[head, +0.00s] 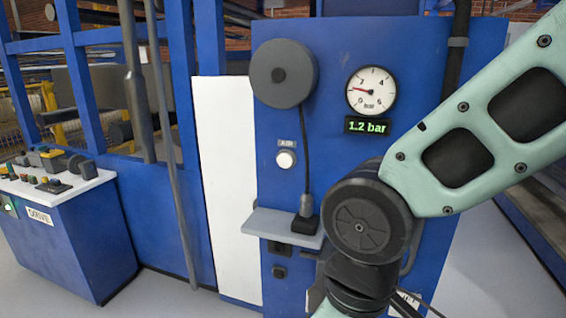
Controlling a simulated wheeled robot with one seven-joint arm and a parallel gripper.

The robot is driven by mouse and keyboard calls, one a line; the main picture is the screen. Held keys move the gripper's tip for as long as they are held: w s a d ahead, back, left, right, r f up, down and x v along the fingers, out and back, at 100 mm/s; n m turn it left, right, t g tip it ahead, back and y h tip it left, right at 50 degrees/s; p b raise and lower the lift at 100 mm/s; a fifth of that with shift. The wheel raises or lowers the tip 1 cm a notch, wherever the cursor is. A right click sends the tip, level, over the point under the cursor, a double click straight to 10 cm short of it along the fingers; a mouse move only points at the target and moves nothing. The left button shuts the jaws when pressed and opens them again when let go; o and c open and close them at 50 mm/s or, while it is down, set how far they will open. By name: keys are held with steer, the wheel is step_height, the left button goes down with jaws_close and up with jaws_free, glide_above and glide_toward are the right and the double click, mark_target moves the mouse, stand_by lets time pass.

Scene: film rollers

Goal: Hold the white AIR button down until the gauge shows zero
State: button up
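The white AIR button (286,159) sits on the blue panel (330,130), left of my arm, with a small AIR label above it. Nothing touches it in this view. The round gauge (371,92) is to the upper right of the button, and its red needle points left, to the low part of the scale. The green display (367,126) below the gauge reads 1.2 bar. My arm comes in from the right and bends down in front of the panel. My gripper is not visible.
A black round reel (283,73) sticks out above the button, and its cable hangs to a dark handset (305,217) on a grey shelf (270,226). A DRIVE console (60,215) with several controls stands at the left. Grey floor shows between the console and the panel.

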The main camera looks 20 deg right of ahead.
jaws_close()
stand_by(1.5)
